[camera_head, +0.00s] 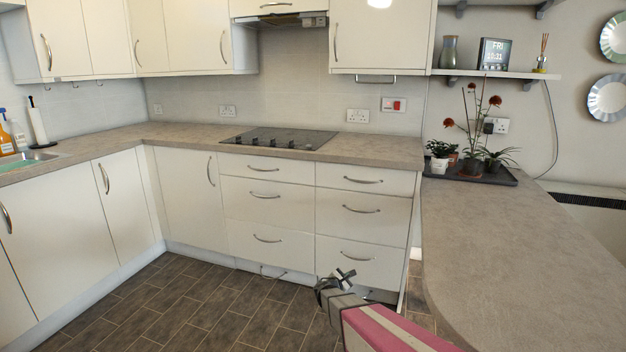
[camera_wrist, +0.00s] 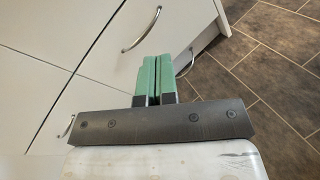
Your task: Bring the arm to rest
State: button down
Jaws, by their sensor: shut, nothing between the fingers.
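My gripper (camera_wrist: 154,75) is shut and empty in the wrist view, its two green fingers pressed together. Behind the fingers in that view are white cabinet fronts with curved metal handles and the dark tiled floor. In the head view my gripper (camera_head: 336,281) shows at the lower middle, in front of the lower drawers and above the floor. My arm reaches in from the bottom edge. I cannot tell from these views whether the fingers touch the cabinet.
White drawers (camera_head: 268,222) stand under the hob (camera_head: 280,138). The counter (camera_head: 520,250) juts forward at the right, with a plant tray (camera_head: 470,176) at its back. Dark floor tiles (camera_head: 180,305) are clear at the left. A drawer handle (camera_wrist: 142,30) shows near my fingers in the wrist view.

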jog(key=s+d+r+m+g+y, duration=0.1)
jog(key=s+d+r+m+g, duration=0.2)
jog(key=s+d+m+g, duration=0.35)
jog(key=s+d+r+m+g+y, duration=0.1)
jog(key=s+d+r+m+g, duration=0.15)
jog(key=s+m, duration=0.65)
jog(key=s+a+r+m+g+y, duration=0.1)
jog(key=s+a+r+m+y, duration=0.1)
jog(key=s, duration=0.4)
jog(key=s+a+r+m+g+y, duration=0.2)
jog(key=s+a+r+m+y, duration=0.1)
jog(key=s+m+y, duration=0.2)
jog(key=shift+s+y, duration=0.6)
jog(key=shift+s, duration=0.3)
